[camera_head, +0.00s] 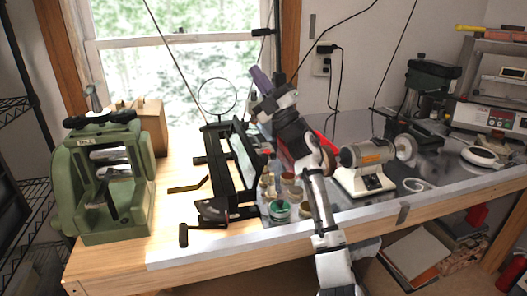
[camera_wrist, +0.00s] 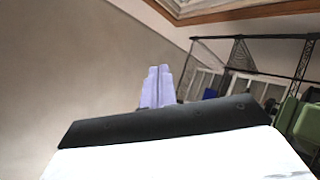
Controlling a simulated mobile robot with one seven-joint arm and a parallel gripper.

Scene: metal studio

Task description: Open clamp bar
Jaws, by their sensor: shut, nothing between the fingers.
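A black bending-brake-like device (camera_head: 220,170) stands on the workbench, left of my arm, with a long black frame running front to back. A long upright black bar, which seems to be the clamp bar (camera_head: 243,165), shows along its right side; I cannot tell how far it is open. A black handle (camera_head: 183,236) sticks out at its front left. My gripper (camera_head: 260,76), with purple fingers, points up above and behind the device's right side, apart from it. In the wrist view, the fingers (camera_wrist: 157,86) are together and empty, facing wall and ceiling.
A green rolling-mill-like machine (camera_head: 100,178) stands left on the wooden bench (camera_head: 180,248). Several small jars (camera_head: 279,210) sit by the device's front right. A bench grinder (camera_head: 366,165) stands right of my arm. A round magnifier (camera_head: 217,98) rises behind the device.

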